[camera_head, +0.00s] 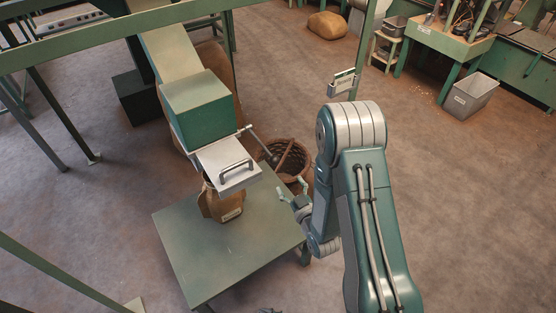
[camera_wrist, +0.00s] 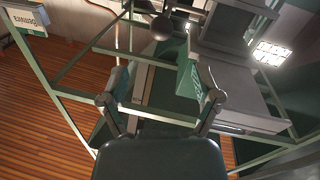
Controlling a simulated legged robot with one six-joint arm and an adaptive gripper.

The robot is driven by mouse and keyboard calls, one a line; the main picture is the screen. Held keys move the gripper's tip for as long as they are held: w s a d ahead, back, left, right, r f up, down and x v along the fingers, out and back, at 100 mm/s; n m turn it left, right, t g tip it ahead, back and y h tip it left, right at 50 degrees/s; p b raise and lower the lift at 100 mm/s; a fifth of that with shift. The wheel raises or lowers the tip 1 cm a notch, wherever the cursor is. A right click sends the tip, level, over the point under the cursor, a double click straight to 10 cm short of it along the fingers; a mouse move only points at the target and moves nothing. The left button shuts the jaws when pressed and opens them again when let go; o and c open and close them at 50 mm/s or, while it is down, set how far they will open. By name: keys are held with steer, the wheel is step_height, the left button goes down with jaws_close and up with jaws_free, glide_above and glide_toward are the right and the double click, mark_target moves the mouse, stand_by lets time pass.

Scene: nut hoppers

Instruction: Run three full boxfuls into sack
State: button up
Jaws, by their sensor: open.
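A green hopper box (camera_head: 203,108) stands at the end of a sloping chute. Below it is a pale metal box (camera_head: 228,166) with a bar handle on its face. A brown sack (camera_head: 222,204) stands under that box on a green table (camera_head: 190,258); its mouth is hidden. A lever with a dark ball knob (camera_head: 272,160) sticks out at the box's right. The knob shows at the top of the wrist view (camera_wrist: 162,27), beyond my fingertips. My gripper (camera_head: 294,192) is open and empty, right of the sack and below the knob, apart from both.
A wicker basket (camera_head: 288,160) stands on the floor behind my gripper. A small framed plate (camera_head: 344,82) hangs on a green post. A grey bin (camera_head: 470,95) and green workbenches are at the upper right. Green frame bars cross the top and left. The floor at right is mostly clear.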

mark_target(277, 164)
steer(key=x, duration=0.9)
steer(key=shift+w+a, duration=0.1)
steer(key=shift+w, duration=0.05)
steer(key=shift+w+a, duration=0.3)
steer(key=shift+w, duration=0.2)
steer(key=shift+a+f, duration=0.1)
steer(key=shift+a, duration=0.1)
steer(key=shift+d, duration=0.15)
jaws_close()
